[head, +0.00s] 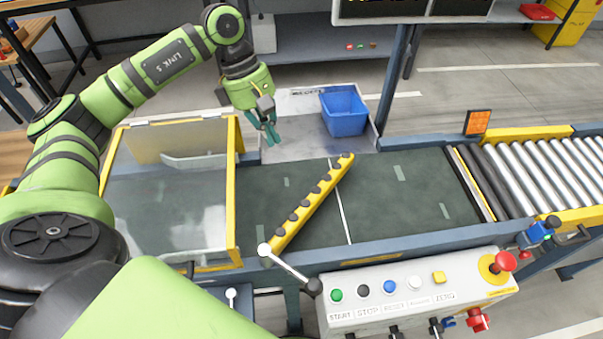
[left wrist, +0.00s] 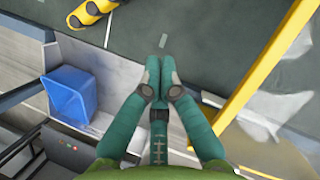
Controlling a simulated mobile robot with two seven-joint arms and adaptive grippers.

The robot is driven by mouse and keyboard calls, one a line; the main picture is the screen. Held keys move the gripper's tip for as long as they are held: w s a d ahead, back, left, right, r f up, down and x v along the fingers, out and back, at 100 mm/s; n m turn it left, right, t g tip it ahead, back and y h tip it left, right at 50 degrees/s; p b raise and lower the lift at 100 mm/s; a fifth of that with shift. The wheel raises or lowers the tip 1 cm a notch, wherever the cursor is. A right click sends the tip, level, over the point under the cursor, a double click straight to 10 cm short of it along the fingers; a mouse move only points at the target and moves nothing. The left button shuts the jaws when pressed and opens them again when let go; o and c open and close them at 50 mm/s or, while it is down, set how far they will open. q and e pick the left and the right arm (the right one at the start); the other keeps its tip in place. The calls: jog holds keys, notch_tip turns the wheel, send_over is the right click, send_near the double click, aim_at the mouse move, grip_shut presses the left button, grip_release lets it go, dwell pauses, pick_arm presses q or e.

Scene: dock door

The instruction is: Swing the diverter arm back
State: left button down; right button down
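The diverter arm (head: 312,204) is a yellow bar with several dark rollers. It lies slantwise across the dark green conveyor belt (head: 400,200), from the near edge up to the far right. Its far end also shows at the top left of the left wrist view (left wrist: 92,12). My left gripper (head: 272,140) has teal fingers and hangs over the far side of the belt, left of the diverter arm's far end and apart from it. Its fingertips (left wrist: 161,64) are together with nothing visible between them. My right gripper is not in view.
A yellow-framed clear guard (head: 236,190) stands left of the diverter arm. A blue bin (head: 343,110) sits on a metal chute behind the belt. A control panel (head: 415,297) and a white-knobbed lever (head: 290,267) are in front. Rollers (head: 550,175) continue right.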

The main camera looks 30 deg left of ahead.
pick_arm(q)
jog(key=p+x, duration=0.3)
jog(key=x, duration=0.6)
jog(key=shift+d+f, duration=0.1)
jog(key=shift+f, duration=0.2)
jog(key=d+p, duration=0.1)
jog(key=d, duration=0.2)
jog(key=shift+s+d+f+p, duration=0.1)
jog(key=shift+p, duration=0.3)
jog(key=shift+d+f, duration=0.1)
jog(key=shift+d, duration=0.3)
